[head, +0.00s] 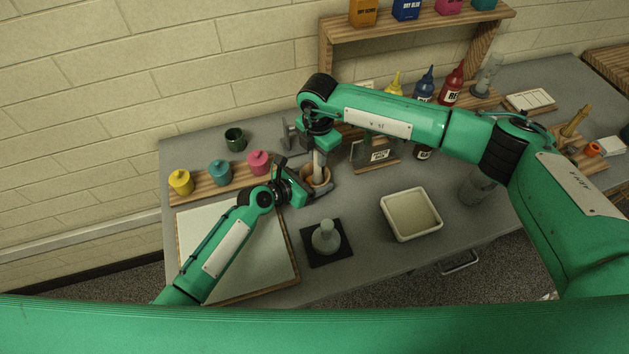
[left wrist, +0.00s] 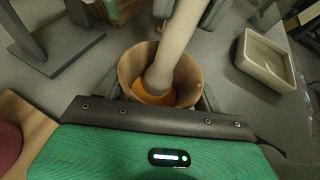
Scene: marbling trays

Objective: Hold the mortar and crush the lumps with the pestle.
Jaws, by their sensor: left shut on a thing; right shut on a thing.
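The wooden mortar (head: 325,178) stands on the grey table near the wall side; in the left wrist view (left wrist: 130,66) it is a round bowl with orange material inside. My left gripper (head: 314,187) is shut on the mortar from its near left side, with dark fingers on either side of it. The pale pestle (head: 318,165) is in the grip of my right gripper (head: 318,147), which is above the mortar. In the left wrist view the pestle (left wrist: 178,42) is slightly tilted and its lower end is inside the bowl, over the orange material. Any lumps cannot be made out.
A cream tray (head: 411,236) is to the right, and a glass muller (head: 326,238) stands on a black pad in front. A white board (head: 213,274) lies at left. Yellow, teal and pink jars (head: 220,172) stand on a wooden strip. A small sign (head: 377,156) is close behind the mortar.

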